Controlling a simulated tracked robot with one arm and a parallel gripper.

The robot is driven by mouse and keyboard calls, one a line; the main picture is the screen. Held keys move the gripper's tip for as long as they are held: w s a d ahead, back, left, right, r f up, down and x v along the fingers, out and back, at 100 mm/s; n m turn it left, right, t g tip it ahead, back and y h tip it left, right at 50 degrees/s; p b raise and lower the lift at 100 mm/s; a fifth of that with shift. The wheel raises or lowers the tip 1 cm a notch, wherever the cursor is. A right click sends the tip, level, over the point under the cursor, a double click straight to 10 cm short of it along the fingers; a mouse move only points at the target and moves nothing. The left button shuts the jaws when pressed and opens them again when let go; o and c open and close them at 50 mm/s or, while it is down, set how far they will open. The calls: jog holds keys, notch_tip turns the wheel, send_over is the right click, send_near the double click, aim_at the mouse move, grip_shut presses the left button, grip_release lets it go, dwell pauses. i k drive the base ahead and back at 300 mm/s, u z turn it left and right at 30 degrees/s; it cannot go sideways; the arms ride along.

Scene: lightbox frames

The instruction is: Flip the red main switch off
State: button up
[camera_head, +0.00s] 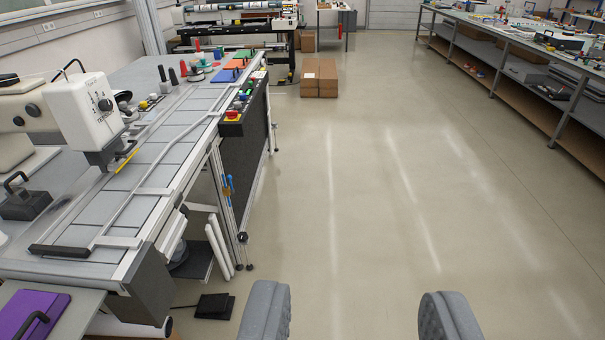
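A red knob on a yellow plate (232,116), which looks like the red main switch, sits at the near end of a dark control strip (241,101). The strip runs along the right edge of the long machine table at left. Which way the switch is turned is too small to tell. Other small coloured controls, green among them, sit behind it on the strip. My gripper (355,312) shows at the bottom with two grey fingers wide apart. It is open and empty, over bare floor, well short of the switch and to its right.
The machine table (130,215) carries a white machine head (85,108) and a purple pad (32,312). A black foot pedal (214,306) lies on the floor beside it. Cardboard boxes (319,78) stand at the back. A long workbench (520,45) lines the right. The floor (400,180) between is clear.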

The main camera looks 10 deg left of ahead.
aim_at(232, 115)
jog(key=u, duration=0.3)
jog(key=i, duration=1.35)
jog(key=u, duration=0.35)
jog(key=k, duration=0.65)
jog(key=z, duration=0.25)
jog(key=i, duration=1.55)
jog(key=u, duration=0.3)
